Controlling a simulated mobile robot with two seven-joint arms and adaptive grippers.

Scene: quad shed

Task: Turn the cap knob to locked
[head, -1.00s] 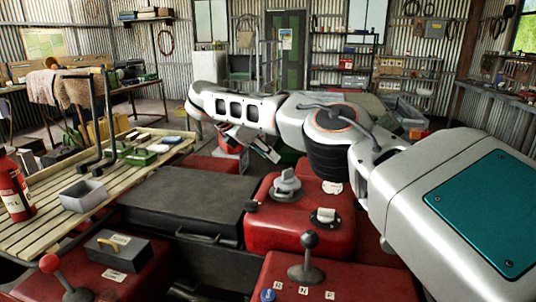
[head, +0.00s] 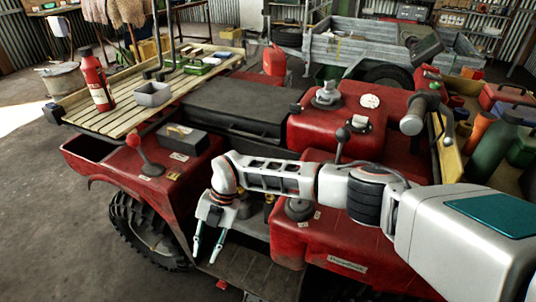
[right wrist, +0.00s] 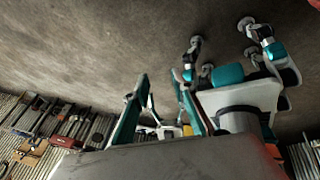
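A grey lobed cap knob (head: 326,92) sits on a round base on top of the red tank (head: 318,132), at the centre of the quad in the head view. Its exact pointing is too small to tell. A round white label (head: 370,101) lies to its right. My right gripper (head: 208,240) hangs fingers down at the quad's near side, well in front of and below the knob, and touches nothing that I can see. Its fingers are apart and empty, also in the right wrist view (right wrist: 160,76), where the knob does not show. My left gripper is not in view.
A black-knobbed lever (head: 342,136) and a small switch (head: 358,123) stand near the cap knob. A red-knobbed lever (head: 134,142) and a dark box (head: 183,138) are to the left. A slatted rack (head: 125,108) holds a red bottle (head: 97,80) and a grey tray (head: 153,94).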

